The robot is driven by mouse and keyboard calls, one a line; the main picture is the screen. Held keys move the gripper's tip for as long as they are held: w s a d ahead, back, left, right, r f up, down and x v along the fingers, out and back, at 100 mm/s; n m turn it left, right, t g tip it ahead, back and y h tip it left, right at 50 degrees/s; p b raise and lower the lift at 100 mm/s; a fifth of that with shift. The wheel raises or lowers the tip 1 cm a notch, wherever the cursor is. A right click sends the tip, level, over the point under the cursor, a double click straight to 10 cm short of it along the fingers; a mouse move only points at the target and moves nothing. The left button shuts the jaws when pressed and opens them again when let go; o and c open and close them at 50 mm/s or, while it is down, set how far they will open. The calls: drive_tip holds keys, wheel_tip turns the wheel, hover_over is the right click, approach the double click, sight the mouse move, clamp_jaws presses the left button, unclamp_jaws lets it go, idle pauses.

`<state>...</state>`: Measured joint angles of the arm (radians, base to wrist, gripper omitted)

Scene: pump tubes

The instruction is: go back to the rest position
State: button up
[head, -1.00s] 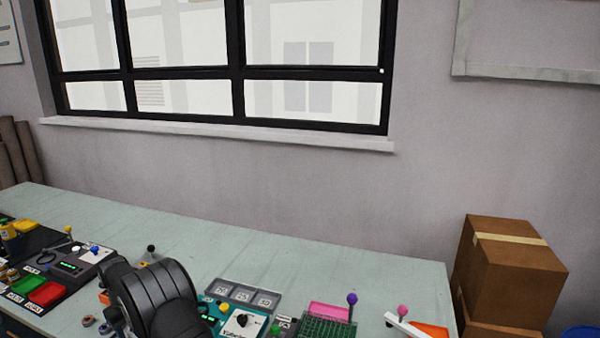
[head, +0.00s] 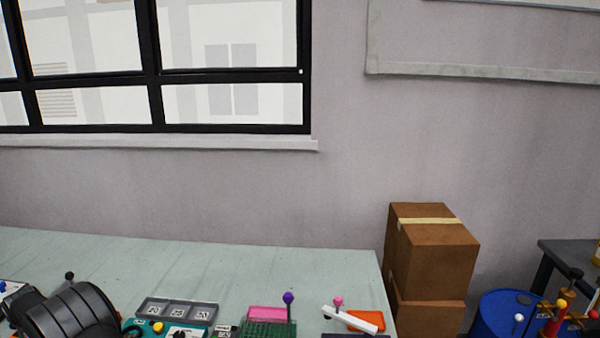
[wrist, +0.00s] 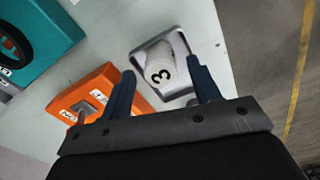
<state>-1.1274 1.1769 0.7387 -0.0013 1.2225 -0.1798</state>
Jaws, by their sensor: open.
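My gripper (wrist: 160,68) is open in the wrist view, its two dark blue fingers spread apart. Beyond and between the fingertips is a pale rounded piece marked 3 (wrist: 160,72), sitting in a square grey holder (wrist: 183,42). I see no contact between the fingers and the piece, but the gap is hard to judge. In the head view only a black rounded part of my arm shows at the lower left; my gripper is not visible there.
An orange box (wrist: 72,104) with a metal switch lies by the left finger, and a teal device (wrist: 48,32) is farther left. The table's edge is at right in the wrist view. Cardboard boxes (head: 430,262) and a blue drum (head: 492,318) stand right of the table (head: 220,262).

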wheel_tip(320, 180, down, 3)
wheel_tip(320, 180, up, 13)
wheel_tip(320, 180, down, 12)
drive_tip(key=shift+f, duration=0.1)
wheel_tip(320, 180, up, 4)
drive_tip(key=shift+f, duration=0.1)
drive_tip(key=w+d+r, duration=0.5)
drive_tip(key=w+d, duration=0.4)
drive_tip(key=d, duration=0.3)
drive_tip(key=w+d+r, duration=0.4)
drive_tip(key=w+d, duration=0.5)
drive_tip(key=d, duration=0.2)
drive_tip(key=s+a+f, duration=0.1)
drive_tip(key=a+f, duration=0.1)
drive_tip(key=a, duration=0.1)
drive_tip(key=s+a+f, duration=0.1)
drive_tip(key=a+f, duration=0.2)
drive_tip(key=a, duration=0.1)
drive_tip(key=s+a+f, duration=0.1)
drive_tip(key=a+f, duration=0.1)
drive_tip(key=a, duration=0.1)
drive_tip(key=shift+a+f, duration=0.3)
drive_tip(key=shift+f, duration=0.65)
